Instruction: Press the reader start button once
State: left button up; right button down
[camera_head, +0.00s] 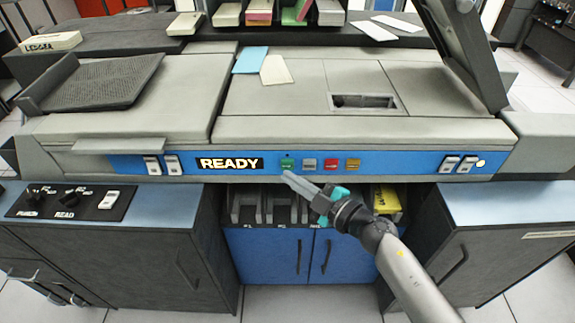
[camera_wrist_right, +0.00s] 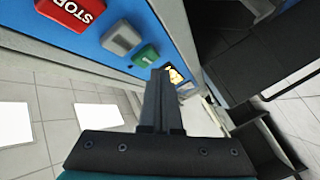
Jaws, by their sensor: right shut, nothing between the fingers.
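The green button (camera_head: 287,163), which I take for the start button, sits on the blue panel strip just right of the lit READY sign (camera_head: 229,163). Its label is not readable. In the right wrist view the green button (camera_wrist_right: 146,54) shows beside my fingertips, with the sign behind them. My right gripper (camera_head: 288,176) is shut and empty, its tips just below the green button in the head view. I cannot tell whether they touch it. My left gripper is not in view.
A grey button (camera_head: 309,164), a red button (camera_head: 331,165) and a yellow button (camera_head: 352,165) follow to the right. The red one reads STOP in the right wrist view (camera_wrist_right: 70,10). A blue cabinet (camera_head: 270,255) stands below.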

jog(key=shift+w, duration=0.15)
jog(key=shift+w, duration=0.25)
